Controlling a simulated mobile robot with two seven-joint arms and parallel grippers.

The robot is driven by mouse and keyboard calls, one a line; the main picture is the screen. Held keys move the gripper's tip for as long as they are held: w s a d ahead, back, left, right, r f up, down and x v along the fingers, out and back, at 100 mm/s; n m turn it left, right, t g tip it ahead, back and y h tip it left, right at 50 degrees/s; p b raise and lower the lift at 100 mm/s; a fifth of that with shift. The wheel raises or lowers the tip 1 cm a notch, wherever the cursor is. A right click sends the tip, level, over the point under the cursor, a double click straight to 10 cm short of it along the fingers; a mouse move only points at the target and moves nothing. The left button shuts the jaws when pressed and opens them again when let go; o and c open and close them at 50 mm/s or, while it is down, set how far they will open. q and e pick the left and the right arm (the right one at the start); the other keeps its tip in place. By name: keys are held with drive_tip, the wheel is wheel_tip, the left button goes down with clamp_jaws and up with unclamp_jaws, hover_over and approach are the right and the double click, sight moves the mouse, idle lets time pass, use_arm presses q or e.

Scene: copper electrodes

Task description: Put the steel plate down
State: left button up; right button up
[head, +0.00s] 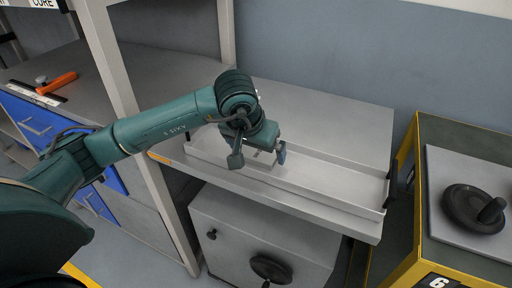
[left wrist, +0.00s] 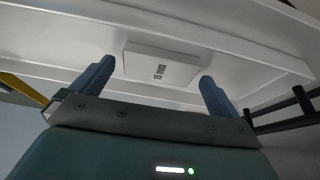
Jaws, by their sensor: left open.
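The steel plate, a small pale rectangle with dark lettering (left wrist: 150,54), lies in the white tray (head: 335,193). In the left wrist view it sits between and beyond my two blue fingertips, with a gap on each side. My left gripper (left wrist: 157,74) is open and empty. In the head view my left gripper (head: 266,157) is low over the left half of the tray, and the wrist hides part of what is below it. My right gripper is not in view.
The tray rests on a grey shelf (head: 340,115) beside an upright post (head: 108,70). A yellow-edged cabinet with a black handwheel (head: 470,207) stands at the right. An orange-handled tool (head: 57,83) lies on the left bench. The tray's right half is clear.

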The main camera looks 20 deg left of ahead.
use_arm(q)
drive_tip(key=v, duration=1.1)
drive_tip(key=shift+s+r, duration=0.2)
drive_tip(key=shift+r, duration=0.15)
